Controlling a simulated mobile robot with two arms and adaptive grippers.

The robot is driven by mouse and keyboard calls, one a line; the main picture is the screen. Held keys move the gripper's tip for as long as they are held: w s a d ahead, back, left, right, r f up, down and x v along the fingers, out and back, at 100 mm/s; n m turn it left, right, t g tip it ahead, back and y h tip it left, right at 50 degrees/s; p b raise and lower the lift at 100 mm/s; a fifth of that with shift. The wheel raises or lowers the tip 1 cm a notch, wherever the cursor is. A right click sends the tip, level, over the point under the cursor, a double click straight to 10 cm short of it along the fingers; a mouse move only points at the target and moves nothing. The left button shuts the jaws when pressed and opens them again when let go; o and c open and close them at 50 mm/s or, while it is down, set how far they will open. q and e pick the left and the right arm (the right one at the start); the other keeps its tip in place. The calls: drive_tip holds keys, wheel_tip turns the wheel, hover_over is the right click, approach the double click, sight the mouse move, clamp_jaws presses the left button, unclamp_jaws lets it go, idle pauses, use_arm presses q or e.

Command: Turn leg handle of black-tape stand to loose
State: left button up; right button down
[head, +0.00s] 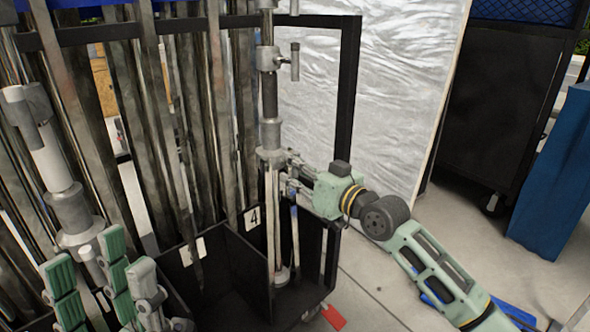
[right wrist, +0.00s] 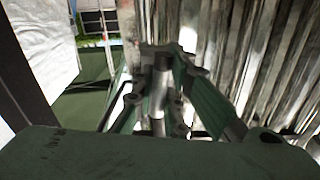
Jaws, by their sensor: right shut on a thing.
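The stand with a dark band (head: 270,95) on its pole stands upright in the cart in the head view. Its grey collar (head: 271,135) is at mid height, with thin legs below. My right gripper (head: 289,174) reaches in from the right, just below the collar, and is shut on a small metal handle. The right wrist view shows the grey metal piece (right wrist: 161,88) between green fingers; its exact outline is partly hidden. My left gripper (head: 105,278) is at the lower left, its green fingers apart, near another grey stand (head: 65,190).
The black cart (head: 230,258) has compartments and a label 4 (head: 252,217). Tall metal poles (head: 150,110) crowd the left. A silvery panel (head: 385,90) stands behind my right arm. A black cabinet (head: 485,110) and blue block (head: 555,175) are right.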

drive_tip(key=c, duration=1.7)
unclamp_jaws()
drive_tip(key=shift+c, duration=0.2)
drive_tip(key=v, duration=1.2)
